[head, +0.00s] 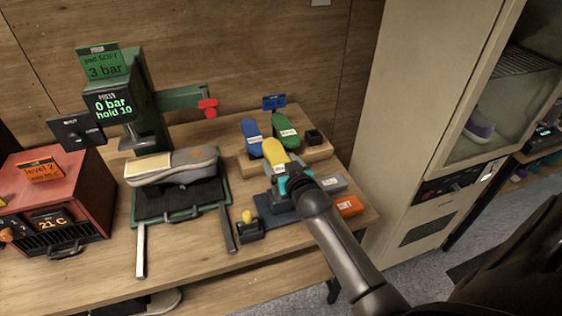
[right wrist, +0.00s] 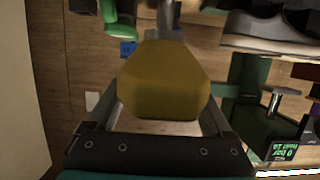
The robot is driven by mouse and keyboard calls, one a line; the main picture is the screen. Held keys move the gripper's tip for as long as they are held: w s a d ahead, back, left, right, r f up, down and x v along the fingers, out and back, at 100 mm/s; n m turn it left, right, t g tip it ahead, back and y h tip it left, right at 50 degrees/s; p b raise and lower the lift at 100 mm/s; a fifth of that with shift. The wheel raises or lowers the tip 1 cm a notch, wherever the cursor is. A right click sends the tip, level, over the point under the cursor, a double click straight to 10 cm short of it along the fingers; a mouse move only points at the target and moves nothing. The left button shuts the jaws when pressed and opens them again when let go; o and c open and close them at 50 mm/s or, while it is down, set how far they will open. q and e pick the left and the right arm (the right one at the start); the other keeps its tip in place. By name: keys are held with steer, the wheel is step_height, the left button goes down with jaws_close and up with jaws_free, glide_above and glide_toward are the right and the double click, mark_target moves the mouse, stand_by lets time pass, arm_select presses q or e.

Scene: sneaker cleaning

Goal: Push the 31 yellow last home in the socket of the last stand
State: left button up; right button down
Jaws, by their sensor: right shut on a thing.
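The yellow last (head: 275,150) stands tilted, toe up, behind the end of my right arm in the head view. My right gripper (head: 283,174) is shut on it near its lower part. In the right wrist view the yellow last (right wrist: 165,82) fills the space between the two fingers (right wrist: 165,122). A dark blue-grey stand (head: 268,204) lies at and below the gripper; I take it for the last stand. Its socket is hidden by my gripper and arm, so I cannot tell how deep the last sits. My left gripper is not in view.
Blue (head: 252,134) and green (head: 286,136) lasts stand on a wooden rack (head: 313,154) just behind. A grey box (head: 331,182) and an orange box (head: 348,206) lie to the right. A sneaker (head: 185,168) rests under the green press (head: 122,92) at left. A tall cabinet (head: 425,130) stands at right.

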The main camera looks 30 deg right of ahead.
steer(key=shift+r+p, duration=0.15)
steer(key=shift+p, duration=0.55)
stand_by(1.5)
steer(key=shift+f+b, duration=1.8)
steer(key=shift+f, duration=0.6)
steer(key=shift+c, duration=0.5)
jaws_free()
steer(key=shift+o, duration=0.5)
steer(key=shift+f, duration=0.15)
steer(key=p+v, duration=0.1)
steer(key=v, duration=1.4)
steer(key=shift+p, duration=0.35)
steer(key=shift+a, duration=0.15)
